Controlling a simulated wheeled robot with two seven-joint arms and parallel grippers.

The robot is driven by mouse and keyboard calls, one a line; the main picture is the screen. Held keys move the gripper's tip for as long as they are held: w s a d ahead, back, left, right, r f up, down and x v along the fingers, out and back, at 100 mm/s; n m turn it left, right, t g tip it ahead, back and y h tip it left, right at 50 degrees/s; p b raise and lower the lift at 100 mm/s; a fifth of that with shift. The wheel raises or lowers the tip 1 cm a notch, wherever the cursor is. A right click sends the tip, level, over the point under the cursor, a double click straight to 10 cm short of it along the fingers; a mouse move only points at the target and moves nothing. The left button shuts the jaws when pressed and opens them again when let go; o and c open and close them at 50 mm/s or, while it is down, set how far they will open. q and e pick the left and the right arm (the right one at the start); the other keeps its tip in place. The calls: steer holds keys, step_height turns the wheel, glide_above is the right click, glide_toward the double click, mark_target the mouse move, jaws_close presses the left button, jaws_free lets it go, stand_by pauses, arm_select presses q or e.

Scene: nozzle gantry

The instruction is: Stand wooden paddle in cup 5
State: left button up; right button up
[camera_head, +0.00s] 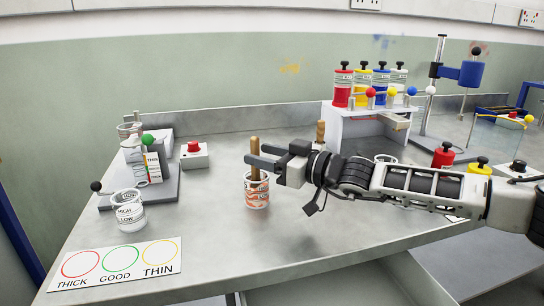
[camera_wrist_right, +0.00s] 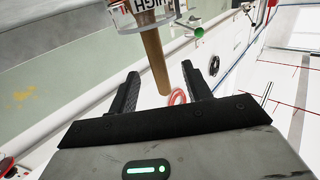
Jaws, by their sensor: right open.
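A wooden paddle (camera_head: 254,146) stands nearly upright in a clear cup (camera_head: 257,195) with red-orange contents. The paddle's lower end is hidden in the cup. My right gripper (camera_head: 254,155) is open at the paddle's upper part, with its fingers pointing left. In the right wrist view the paddle's handle (camera_wrist_right: 152,55) shows between the spread fingers (camera_wrist_right: 160,84), with no clear contact. The cup (camera_wrist_right: 145,14) there carries the word HIGH. I cannot read a number 5 on any cup. My left gripper is out of view.
A clear HIGH/LOW cup (camera_head: 128,214) stands at left, behind the THICK/GOOD/THIN card (camera_head: 118,263). A red-button box (camera_head: 194,156) is further back. Another wooden handle (camera_head: 320,132) shows behind my right gripper. A white rack (camera_head: 345,127) with coloured bottles stands behind. The bench's front middle is clear.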

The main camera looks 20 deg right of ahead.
steer(key=v, duration=1.6)
steer(key=shift+p, duration=0.35)
